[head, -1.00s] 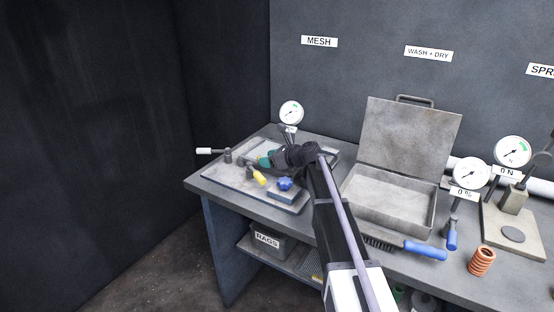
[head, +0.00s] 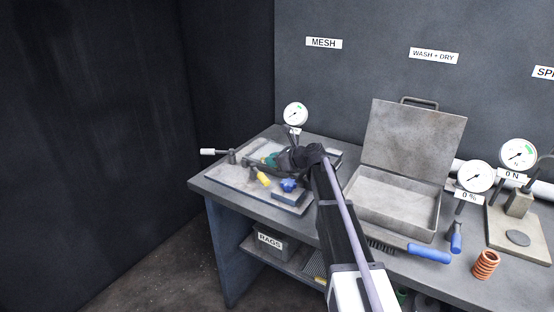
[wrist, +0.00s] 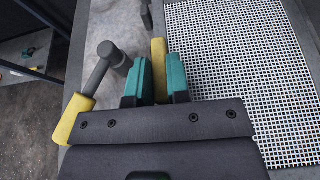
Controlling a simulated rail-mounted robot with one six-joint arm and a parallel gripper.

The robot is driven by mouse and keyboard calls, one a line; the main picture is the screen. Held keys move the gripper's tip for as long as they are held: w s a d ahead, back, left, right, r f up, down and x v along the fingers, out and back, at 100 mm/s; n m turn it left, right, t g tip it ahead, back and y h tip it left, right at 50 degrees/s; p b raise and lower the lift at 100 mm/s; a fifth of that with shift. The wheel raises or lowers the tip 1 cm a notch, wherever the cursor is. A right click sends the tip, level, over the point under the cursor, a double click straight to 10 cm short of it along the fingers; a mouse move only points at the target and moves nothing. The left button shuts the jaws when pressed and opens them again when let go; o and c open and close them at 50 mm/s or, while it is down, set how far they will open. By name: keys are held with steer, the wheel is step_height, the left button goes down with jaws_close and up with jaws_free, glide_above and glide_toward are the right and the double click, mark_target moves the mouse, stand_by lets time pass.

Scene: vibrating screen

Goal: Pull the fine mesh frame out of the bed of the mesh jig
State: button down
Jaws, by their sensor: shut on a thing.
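The mesh jig (head: 222,177) is a flat pale plate at the bench's left end, partly hidden by my arm. In the wrist view the mesh (wrist: 240,60), a fine white grid over dark, lies right of my gripper inside a grey frame border (wrist: 296,22). My gripper (wrist: 160,75), with teal fingers, is shut on a yellow handle (wrist: 159,52). I cannot tell what this handle is attached to. A second yellow handle (wrist: 73,118) on a grey lever stands left of the fingers, apart from them. In the head view my gripper (head: 271,160) is over the jig.
A dial gauge (head: 295,114) stands behind. An open metal case (head: 395,207), a blue-handled brush (head: 428,253) and an orange spring (head: 486,264) are to the right.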

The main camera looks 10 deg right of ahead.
step_height(320, 180, up, 7)
steer(key=p, duration=0.7)
steer(key=shift+r, duration=0.15)
steer(key=s+a+r+p, duration=0.2)
steer(key=s+a, duration=1)
steer(key=s, duration=0.1)
steer(key=shift+a+r+p, duration=0.25)
steer(key=shift+r+p, duration=0.1)
steer(key=shift+p, duration=0.05)
step_height(320, 180, up, 3)
steer(key=p, duration=0.3)
step_height(320, 180, down, 6)
steer(key=b, duration=0.6)
